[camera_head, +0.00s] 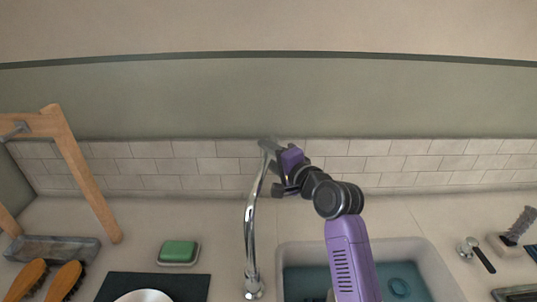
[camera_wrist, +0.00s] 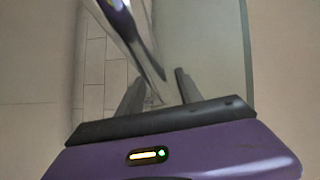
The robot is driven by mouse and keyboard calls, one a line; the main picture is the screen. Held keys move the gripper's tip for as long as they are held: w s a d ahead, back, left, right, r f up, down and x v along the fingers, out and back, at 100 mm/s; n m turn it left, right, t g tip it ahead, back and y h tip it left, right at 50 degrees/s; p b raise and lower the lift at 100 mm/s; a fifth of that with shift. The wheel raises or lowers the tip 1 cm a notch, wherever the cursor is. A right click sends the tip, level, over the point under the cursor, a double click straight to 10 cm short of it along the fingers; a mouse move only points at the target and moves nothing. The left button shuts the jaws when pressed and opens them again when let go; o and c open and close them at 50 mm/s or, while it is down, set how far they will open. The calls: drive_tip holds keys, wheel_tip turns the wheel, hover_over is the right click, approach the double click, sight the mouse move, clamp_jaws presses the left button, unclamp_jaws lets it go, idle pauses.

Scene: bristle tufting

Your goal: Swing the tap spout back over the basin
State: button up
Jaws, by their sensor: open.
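The chrome tap spout (camera_head: 250,225) rises from its base at the left edge of the basin (camera_head: 430,262). Its upper end reaches my gripper (camera_head: 272,152), which hides part of it in the head view. In the wrist view the spout (camera_wrist: 132,35) runs down from the top edge to between the two grey fingers of my gripper (camera_wrist: 158,92). The fingers are apart, one on each side of the spout's lower visible end. Whether either finger touches it I cannot tell. My arm covers part of the basin.
A green soap bar (camera_head: 179,250) in a dish and a dark mat (camera_head: 110,288) with a white plate (camera_head: 144,296) lie left of the tap. A lever handle (camera_head: 470,246) is right of the basin. The tiled wall (camera_head: 200,166) is behind.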

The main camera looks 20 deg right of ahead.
clamp_jaws()
drive_tip(key=shift+f, duration=0.1)
idle(1.2)
